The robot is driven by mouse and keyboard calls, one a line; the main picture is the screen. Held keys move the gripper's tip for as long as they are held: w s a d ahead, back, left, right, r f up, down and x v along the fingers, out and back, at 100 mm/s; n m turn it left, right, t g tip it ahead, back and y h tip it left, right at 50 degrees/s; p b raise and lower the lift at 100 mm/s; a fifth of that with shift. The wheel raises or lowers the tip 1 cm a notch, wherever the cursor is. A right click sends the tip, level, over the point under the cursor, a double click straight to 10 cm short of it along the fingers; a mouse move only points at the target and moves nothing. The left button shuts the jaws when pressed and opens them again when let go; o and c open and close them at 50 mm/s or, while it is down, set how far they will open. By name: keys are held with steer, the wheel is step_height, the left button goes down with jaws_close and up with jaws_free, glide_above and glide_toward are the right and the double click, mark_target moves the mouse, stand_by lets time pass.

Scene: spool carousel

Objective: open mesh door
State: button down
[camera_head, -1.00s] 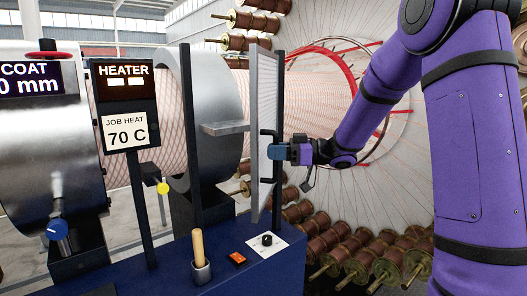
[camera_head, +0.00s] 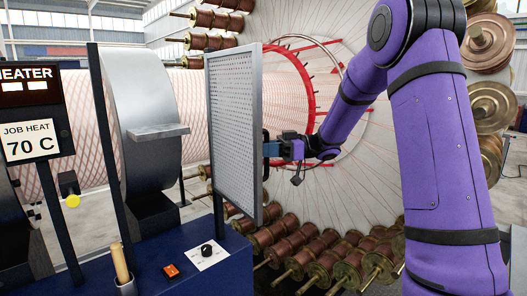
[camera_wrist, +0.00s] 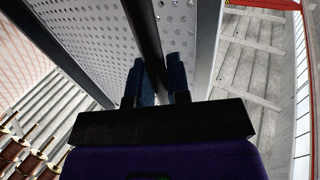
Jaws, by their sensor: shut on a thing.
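The mesh door (camera_head: 232,125) is a grey perforated panel in a metal frame, standing upright and turned partly towards the head camera. It also fills the upper middle of the wrist view (camera_wrist: 95,40). A dark upright handle (camera_head: 265,150) is on its right edge; in the wrist view the handle (camera_wrist: 146,35) runs between my fingers. My gripper (camera_head: 275,149) reaches in from the right and is shut on this handle. In the wrist view its blue fingers (camera_wrist: 160,82) stand on both sides of the bar. The fingertips' contact is partly hidden.
A blue machine bed (camera_head: 200,275) with a knob (camera_head: 207,250), an orange switch (camera_head: 171,270) and a wooden-handled lever (camera_head: 120,262) lies below left. The heater sign (camera_head: 30,115) stands left. Several brown spools (camera_head: 300,250) on the large carousel lie behind and below my arm.

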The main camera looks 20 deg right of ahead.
steer(key=shift+w+d, duration=0.45)
steer(key=shift+d, duration=0.4)
steer(key=c, duration=1.1)
jaws_free()
steer(key=v, duration=1)
steer(key=shift+d, duration=0.3)
steer(key=shift+s, duration=0.1)
